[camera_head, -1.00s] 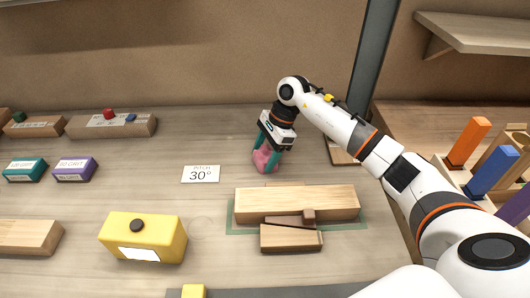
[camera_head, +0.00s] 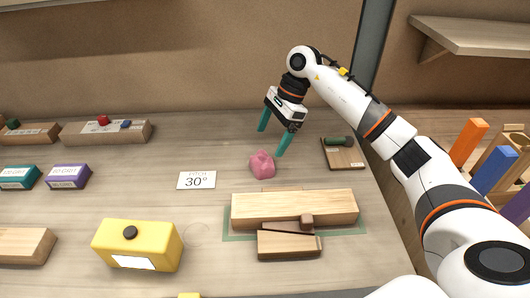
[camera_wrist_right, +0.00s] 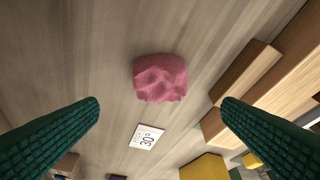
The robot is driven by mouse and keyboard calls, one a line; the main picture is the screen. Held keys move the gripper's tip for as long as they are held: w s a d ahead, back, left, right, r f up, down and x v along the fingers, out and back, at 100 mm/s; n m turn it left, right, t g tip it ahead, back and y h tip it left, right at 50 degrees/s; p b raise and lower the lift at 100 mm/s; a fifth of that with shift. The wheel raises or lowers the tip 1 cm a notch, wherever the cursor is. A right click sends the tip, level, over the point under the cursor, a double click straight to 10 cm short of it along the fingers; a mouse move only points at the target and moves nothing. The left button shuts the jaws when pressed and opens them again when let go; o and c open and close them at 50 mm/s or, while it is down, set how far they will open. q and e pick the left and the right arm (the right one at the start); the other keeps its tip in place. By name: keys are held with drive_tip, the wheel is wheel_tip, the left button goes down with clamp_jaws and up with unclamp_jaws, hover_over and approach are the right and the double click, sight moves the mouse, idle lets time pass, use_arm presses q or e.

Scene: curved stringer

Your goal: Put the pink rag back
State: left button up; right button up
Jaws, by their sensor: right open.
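The pink rag (camera_head: 262,164) lies crumpled on the wooden table, behind the large wood block and to the right of the "30°" card. It also shows in the right wrist view (camera_wrist_right: 160,78), whole and lying free on the table. My right gripper (camera_head: 271,143) is open and empty above and just behind the rag, its teal fingers spread wide and apart from it. In the right wrist view its fingers (camera_wrist_right: 160,125) stand on either side with nothing between them. My left gripper is not in view.
The "30°" card (camera_head: 197,180) lies left of the rag. A wood block (camera_head: 295,208) on a green-edged area is in front. A small board with a green-handled item (camera_head: 342,153) lies to the right. A yellow box (camera_head: 138,246) stands front left. Bare table lies behind the rag.

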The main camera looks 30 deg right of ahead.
drive_tip(key=v, duration=0.4)
drive_tip(key=shift+s, duration=0.1)
idle(0.5)
